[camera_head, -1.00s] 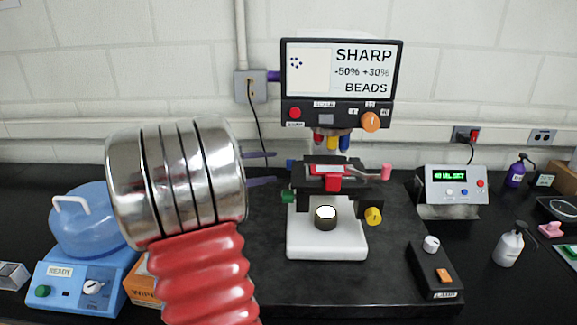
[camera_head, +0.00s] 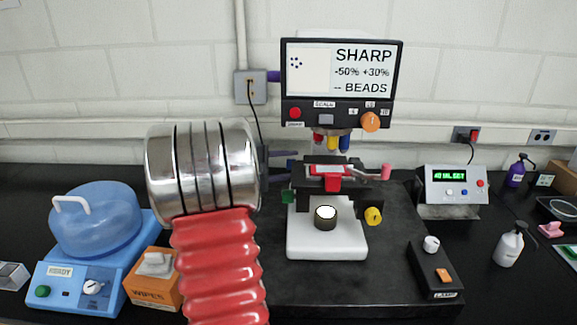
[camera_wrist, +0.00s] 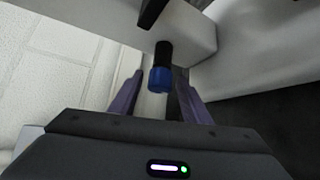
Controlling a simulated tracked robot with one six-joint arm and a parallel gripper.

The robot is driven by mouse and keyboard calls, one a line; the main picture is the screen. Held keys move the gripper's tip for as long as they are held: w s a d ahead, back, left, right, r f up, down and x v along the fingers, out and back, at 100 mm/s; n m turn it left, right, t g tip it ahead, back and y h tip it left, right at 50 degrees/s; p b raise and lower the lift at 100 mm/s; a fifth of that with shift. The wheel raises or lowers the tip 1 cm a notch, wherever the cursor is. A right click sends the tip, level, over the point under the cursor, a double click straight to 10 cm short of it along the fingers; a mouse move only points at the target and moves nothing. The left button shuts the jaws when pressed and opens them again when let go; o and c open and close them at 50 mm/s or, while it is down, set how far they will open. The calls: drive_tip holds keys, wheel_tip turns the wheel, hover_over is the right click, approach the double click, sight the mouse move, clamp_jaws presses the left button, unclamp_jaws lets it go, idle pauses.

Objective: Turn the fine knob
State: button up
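The microscope (camera_head: 327,222) stands on a black bench pad. Its side knobs are blue (camera_head: 291,164) and green (camera_head: 287,196) on the left, and pink (camera_head: 386,171) and yellow (camera_head: 373,216) on the right. No readable label shows which one is the fine knob. My gripper (camera_head: 285,168) is at the microscope's left side, its fingers pointing at the blue knob. In the wrist view, the blue knob (camera_wrist: 159,79) on its black shaft lies between the two purple fingers of the open gripper (camera_wrist: 158,75), with visible gaps. I cannot tell how deep it sits.
A blue-lidded device (camera_head: 95,220) and a wipes box (camera_head: 153,285) stand left, near my arm. A lamp control box (camera_head: 435,271) and a display unit (camera_head: 452,188) stand right.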

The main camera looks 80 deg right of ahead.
drive_tip(key=c, duration=0.9)
drive_tip(key=shift+c, duration=0.2)
drive_tip(key=shift+f+m+h, duration=0.15)
drive_tip(key=shift+m+h, duration=0.25)
drive_tip(key=o, duration=1.1)
drive_tip(key=shift+c, duration=0.2)
drive_tip(key=v, duration=1.4)
drive_tip(key=shift+f, duration=0.15)
